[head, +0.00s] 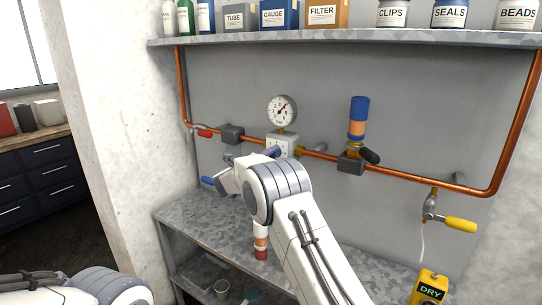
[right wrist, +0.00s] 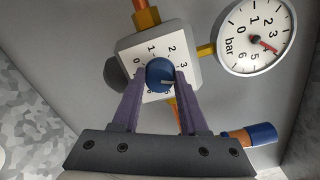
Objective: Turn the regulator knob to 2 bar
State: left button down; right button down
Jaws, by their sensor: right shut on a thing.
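The blue regulator knob (right wrist: 159,72) sits on a white dial plate (right wrist: 152,48) with numbers around it. My right gripper (right wrist: 160,76) is shut on the knob, with one purple finger on each side. A pale mark on the knob points right, a little below the 3; the right finger covers part of the scale there. The regulator block (head: 287,142) shows in the head view, partly hidden by my right wrist. The pressure gauge (head: 282,111) above it has a red needle pointing to the upper right. My left gripper is out of view.
A copper pipe (head: 400,173) runs along the wall. On it are a blue-topped cylinder (head: 358,118) and a yellow-handled valve (head: 460,225). A shelf (head: 350,37) with labelled containers hangs above. A grey bench (head: 200,218) lies below, with a yellow DRY device (head: 429,288) at the right.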

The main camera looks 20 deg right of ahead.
jog(key=shift+w+a+n+g+p, duration=0.1)
jog(key=shift+n+g+p, duration=0.3)
jog(key=shift+n+p, duration=4.5)
jog(key=n+b, duration=0.3)
jog(key=shift+c, duration=2.2)
grip_release()
jog(key=b+v, duration=0.3)
jog(key=v, duration=0.7)
jog(key=shift+a, duration=0.2)
